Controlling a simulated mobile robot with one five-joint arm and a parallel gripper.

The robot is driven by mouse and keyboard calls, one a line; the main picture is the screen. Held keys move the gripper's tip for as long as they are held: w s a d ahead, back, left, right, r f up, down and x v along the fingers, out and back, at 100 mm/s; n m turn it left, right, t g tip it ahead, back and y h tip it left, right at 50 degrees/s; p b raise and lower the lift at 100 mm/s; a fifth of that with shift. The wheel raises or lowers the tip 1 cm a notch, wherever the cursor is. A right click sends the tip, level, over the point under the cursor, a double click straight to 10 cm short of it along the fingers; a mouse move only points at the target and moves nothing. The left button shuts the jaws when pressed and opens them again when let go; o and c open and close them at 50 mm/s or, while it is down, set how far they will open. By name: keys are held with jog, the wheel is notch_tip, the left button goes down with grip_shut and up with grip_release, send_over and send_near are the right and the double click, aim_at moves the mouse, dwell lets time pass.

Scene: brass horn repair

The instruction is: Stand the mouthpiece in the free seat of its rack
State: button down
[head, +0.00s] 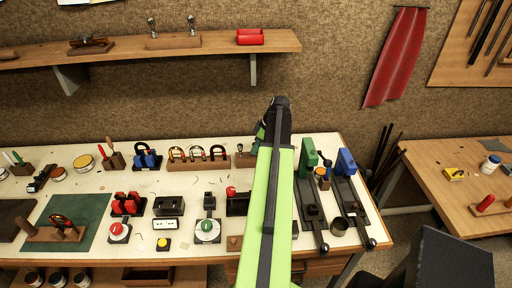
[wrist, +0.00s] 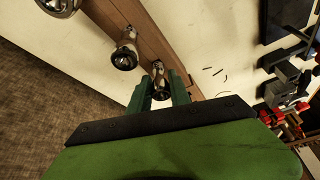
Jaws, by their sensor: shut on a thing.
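My gripper (wrist: 158,76) has its green fingers on both sides of a silvery mouthpiece (wrist: 158,88) and is shut on it. This mouthpiece is over or at the near end of the wooden rack (wrist: 142,30); I cannot tell whether its lower end is in a seat. Two more mouthpieces stand along the rack: one in the middle (wrist: 125,52) and one at the top edge (wrist: 60,4). In the head view the rack (head: 245,160) shows only in part at the back of the white bench, and my arm hides the rest and the held mouthpiece.
A wooden holder with several coloured shackle-like pieces (head: 199,165) stands left of the rack on the bench. Green and blue clamp-like tools (head: 309,155) stand to the right. A wall shelf (head: 120,50) runs above the bench. Bare bench lies beside the rack in the wrist view.

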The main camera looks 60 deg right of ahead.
jog(key=shift+f, duration=0.2)
jog(key=c, duration=1.1)
grip_release()
jog(key=p+v, duration=1.6)
jog(key=v, duration=0.1)
jog(key=shift+d+r, duration=0.1)
jog(key=shift+r, duration=0.1)
